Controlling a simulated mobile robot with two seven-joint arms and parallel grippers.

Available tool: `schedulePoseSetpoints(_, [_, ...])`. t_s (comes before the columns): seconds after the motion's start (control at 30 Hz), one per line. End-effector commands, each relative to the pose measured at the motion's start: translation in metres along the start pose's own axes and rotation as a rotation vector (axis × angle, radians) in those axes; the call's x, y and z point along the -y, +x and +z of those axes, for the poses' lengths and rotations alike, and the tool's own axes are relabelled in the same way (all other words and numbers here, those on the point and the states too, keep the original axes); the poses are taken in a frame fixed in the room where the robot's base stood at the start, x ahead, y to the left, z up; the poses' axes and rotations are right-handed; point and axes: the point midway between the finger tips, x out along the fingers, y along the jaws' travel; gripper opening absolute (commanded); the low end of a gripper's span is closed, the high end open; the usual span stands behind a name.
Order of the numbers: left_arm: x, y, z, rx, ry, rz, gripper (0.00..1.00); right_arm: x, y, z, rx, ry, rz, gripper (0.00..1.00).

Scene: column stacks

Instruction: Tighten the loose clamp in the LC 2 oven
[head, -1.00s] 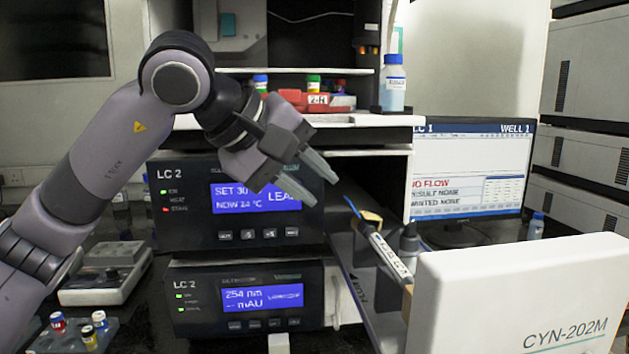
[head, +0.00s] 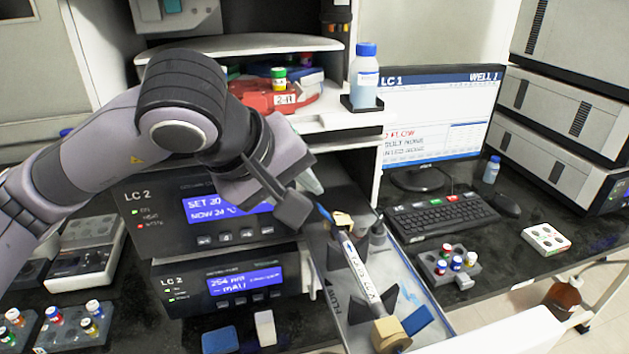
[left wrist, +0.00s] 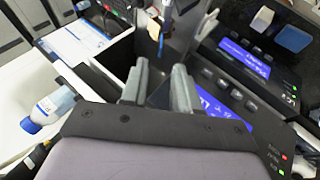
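The LC 2 oven (head: 195,207) has a lit display reading SET 30 and NOW 24 °C. To its right, an open tray (head: 410,290) holds a white labelled column (head: 362,268), tilted in the picture. A tan clamp (head: 341,221) sits near the column's upper end, and a yellowish clamp (head: 389,334) with a blue piece (head: 417,320) is at its lower end. I cannot tell which clamp is loose. My left gripper (head: 308,192) is above and left of the upper clamp. In the left wrist view its fingers (left wrist: 159,86) are apart with nothing between them. My right gripper is not in view.
A blue-capped bottle (head: 364,78) stands on the shelf edge above the tray. A second LC 2 module (head: 230,287) lies below the oven. A keyboard (head: 443,214), monitor (head: 437,118) and vial rack (head: 448,262) are to the right. A white panel (head: 500,335) fills the lower right.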

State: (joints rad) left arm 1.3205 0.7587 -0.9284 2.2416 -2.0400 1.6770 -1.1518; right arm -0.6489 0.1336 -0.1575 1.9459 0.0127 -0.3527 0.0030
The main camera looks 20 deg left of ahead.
Motion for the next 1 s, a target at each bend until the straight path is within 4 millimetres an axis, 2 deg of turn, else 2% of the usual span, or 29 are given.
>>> schedulePoseSetpoints(0.4, [0.0,0.058,0.001,0.004,-0.001,-0.003,0.3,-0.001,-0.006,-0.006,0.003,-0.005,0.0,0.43])
schedulePoseSetpoints(0.57, [0.001,0.068,0.001,0.003,0.001,-0.001,0.3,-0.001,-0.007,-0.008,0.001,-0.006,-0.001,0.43])
schedulePoseSetpoints(0.8, [0.001,0.069,0.001,0.002,0.001,0.0,0.3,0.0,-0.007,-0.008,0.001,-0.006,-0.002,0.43])
schedulePoseSetpoints(0.87, [0.001,0.069,0.001,0.002,0.001,0.0,0.14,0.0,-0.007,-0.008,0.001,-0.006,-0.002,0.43])
schedulePoseSetpoints(0.9, [0.001,0.069,0.001,0.002,0.001,0.0,0.01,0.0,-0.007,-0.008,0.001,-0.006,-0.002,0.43])
schedulePoseSetpoints(1.0, [0.001,0.069,0.001,0.002,0.001,0.0,0.0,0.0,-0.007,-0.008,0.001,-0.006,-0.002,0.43])
